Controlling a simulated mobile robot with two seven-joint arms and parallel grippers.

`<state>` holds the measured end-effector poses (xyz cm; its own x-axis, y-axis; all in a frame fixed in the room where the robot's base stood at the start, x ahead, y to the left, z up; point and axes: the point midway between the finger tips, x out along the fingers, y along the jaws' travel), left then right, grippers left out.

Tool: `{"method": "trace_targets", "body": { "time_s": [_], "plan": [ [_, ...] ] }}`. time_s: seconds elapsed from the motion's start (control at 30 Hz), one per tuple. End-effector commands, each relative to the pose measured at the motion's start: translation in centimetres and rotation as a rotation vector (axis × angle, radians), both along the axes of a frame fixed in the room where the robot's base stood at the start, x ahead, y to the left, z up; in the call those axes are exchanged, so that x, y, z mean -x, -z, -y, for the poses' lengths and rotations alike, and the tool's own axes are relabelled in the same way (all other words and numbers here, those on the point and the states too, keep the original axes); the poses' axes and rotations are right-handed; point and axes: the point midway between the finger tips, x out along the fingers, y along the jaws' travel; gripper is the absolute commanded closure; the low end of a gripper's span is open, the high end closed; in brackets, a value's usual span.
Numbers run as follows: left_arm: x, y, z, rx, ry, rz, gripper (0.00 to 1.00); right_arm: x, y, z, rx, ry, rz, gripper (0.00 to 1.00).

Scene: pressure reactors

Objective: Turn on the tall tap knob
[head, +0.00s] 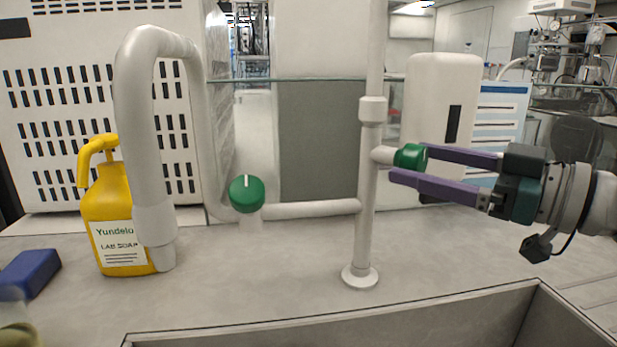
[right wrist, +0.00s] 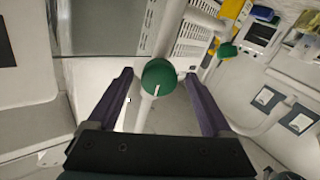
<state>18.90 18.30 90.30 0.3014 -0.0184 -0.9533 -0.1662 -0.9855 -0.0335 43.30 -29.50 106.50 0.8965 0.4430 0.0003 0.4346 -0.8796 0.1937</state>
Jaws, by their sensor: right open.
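The tall white tap pipe (head: 368,215) rises from the counter behind the sink. Its green knob (head: 408,157) sits on a short side stub facing right. My right gripper (head: 409,162) is open, with its purple fingers reaching in from the right on either side of this knob. In the right wrist view the tall tap's knob (right wrist: 158,77) shows between the fingertips, with a white mark on its face and a gap to each finger. A second green knob (head: 246,193) is on the lower pipe to the left; it also shows in the right wrist view (right wrist: 227,50). My left gripper is not in view.
A yellow soap bottle (head: 108,215) stands behind the curved white spout (head: 147,130). A blue block (head: 30,272) lies at the left. The sink (head: 350,328) is in front, and a white dispenser (head: 440,100) is behind the right gripper.

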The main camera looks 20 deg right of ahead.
Motion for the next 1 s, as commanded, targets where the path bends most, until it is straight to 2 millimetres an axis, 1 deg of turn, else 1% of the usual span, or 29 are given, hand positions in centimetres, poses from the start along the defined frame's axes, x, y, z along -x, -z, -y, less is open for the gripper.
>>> {"method": "trace_targets", "body": {
  "time_s": [0.03,0.2,0.47,0.57,1.0],
  "plan": [
    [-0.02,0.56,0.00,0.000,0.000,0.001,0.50,-0.45,0.17,-0.22,0.002,-0.001,0.003,0.16],
    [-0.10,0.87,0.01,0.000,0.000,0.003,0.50,-1.20,-0.01,-0.58,0.002,0.000,0.001,0.16],
    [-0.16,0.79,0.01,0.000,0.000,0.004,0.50,-1.27,-0.08,-0.62,0.001,0.000,0.000,0.16],
    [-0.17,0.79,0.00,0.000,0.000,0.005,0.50,-1.27,-0.08,-0.62,0.001,0.000,0.000,0.25],
    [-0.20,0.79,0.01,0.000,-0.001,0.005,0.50,-1.24,-0.06,-0.63,0.001,0.000,0.000,0.74]
  ]
}}
